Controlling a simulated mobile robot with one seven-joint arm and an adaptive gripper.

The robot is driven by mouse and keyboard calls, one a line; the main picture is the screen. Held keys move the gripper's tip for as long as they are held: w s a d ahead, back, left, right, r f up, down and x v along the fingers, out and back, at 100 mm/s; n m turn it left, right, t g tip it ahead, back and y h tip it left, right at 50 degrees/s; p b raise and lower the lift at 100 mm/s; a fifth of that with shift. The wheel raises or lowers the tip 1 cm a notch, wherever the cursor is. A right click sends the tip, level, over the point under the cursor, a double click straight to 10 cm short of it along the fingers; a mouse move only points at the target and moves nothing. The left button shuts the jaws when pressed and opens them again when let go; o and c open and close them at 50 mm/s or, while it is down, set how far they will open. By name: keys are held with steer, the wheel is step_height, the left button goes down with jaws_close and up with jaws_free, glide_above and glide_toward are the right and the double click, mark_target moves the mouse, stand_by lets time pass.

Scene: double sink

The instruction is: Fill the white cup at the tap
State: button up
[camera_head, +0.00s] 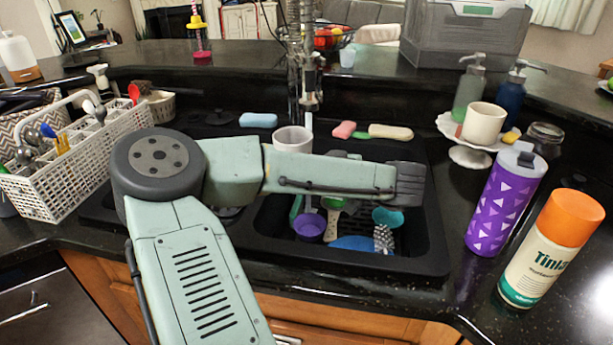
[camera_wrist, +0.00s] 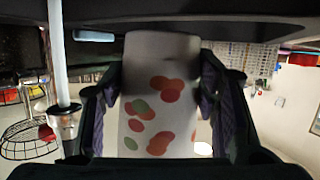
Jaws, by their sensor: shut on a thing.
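The white cup (camera_head: 292,139) stands upright over the double sink (camera_head: 432,235), behind my arm in the head view. In the wrist view the cup (camera_wrist: 160,90) shows red and green dots. My gripper (camera_wrist: 158,72) is shut on it, with one dark finger on each side; in the head view my arm hides the fingers. The tap (camera_head: 307,80) comes down just right of the cup. A pale straight stream of water (camera_wrist: 57,45) leaves the tap nozzle (camera_wrist: 63,122) in the wrist view, passing beside the cup, apart from it. The inside of the cup is hidden.
A purple scoop (camera_head: 309,226) and several utensils lie in the sink. A cutlery basket (camera_head: 75,165) stands left. Another white cup (camera_head: 484,123) sits on a stand (camera_head: 470,157) at right, near a purple bottle (camera_head: 505,200) and an orange-capped bottle (camera_head: 550,250). Sponges line the back edge.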

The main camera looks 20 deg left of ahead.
steer(key=f, duration=0.3)
steer(key=shift+s+a+f, duration=0.1)
steer(key=shift+s, duration=0.15)
steer(key=w+a+f+b, duration=0.2)
steer(key=w+b, duration=0.4)
steer(key=w, duration=1)
steer(key=shift+w+f, duration=0.4)
steer(key=shift+f, duration=0.05)
stand_by(0.6)
